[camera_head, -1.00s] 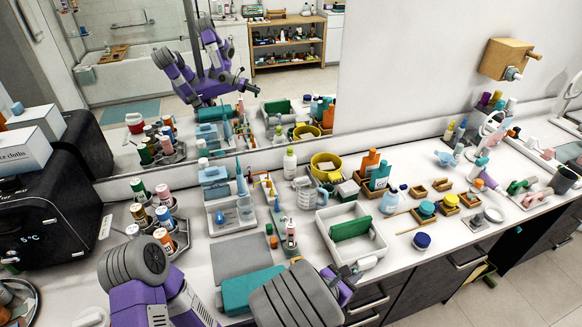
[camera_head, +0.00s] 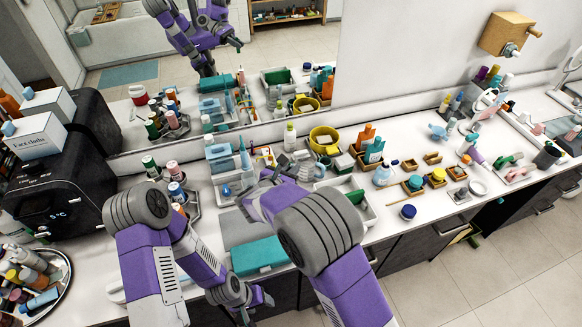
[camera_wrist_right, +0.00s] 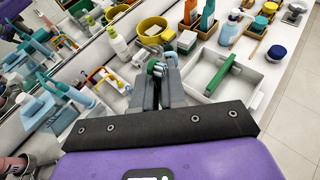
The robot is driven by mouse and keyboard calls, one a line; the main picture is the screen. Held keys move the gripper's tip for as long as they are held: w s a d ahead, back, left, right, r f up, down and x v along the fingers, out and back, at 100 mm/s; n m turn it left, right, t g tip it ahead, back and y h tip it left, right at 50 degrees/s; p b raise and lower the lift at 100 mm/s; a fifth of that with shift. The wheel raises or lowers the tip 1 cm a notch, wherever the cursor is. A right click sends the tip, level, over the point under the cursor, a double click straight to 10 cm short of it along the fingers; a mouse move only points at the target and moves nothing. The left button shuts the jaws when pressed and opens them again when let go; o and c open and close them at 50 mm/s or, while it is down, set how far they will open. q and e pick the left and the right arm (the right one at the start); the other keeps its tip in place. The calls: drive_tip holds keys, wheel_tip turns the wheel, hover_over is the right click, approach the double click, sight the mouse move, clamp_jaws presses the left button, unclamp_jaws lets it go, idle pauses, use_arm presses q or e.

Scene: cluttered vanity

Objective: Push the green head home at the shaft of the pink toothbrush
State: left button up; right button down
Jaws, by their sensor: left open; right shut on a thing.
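My right gripper (camera_wrist_right: 158,84) is shut on a small green piece (camera_wrist_right: 154,67), likely the green head, seen at its fingertips in the right wrist view. Pale blue and white bits show beside it; I cannot tell what they belong to. In the head view my right gripper (camera_head: 288,172) is over the back middle of the counter, partly hidden by its own arm. My left gripper (camera_head: 255,305) is open and empty, low at the counter's front edge. I cannot make out the pink toothbrush or its shaft for sure.
A white tray with a green bar (camera_wrist_right: 222,76) lies right of my right gripper. A yellow bowl (camera_head: 324,139) and a pump bottle (camera_head: 290,137) stand behind. A teal box (camera_head: 258,256) is near the front edge. A bottle rack (camera_head: 192,202) stands left.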

idle(0.3)
drive_tip(key=shift+f+b, duration=2.6)
drive_tip(key=shift+f, duration=0.2)
drive_tip(key=shift+f+b, duration=1.6)
drive_tip(key=shift+f, duration=0.05)
drive_tip(key=c, duration=1.1)
unclamp_jaws()
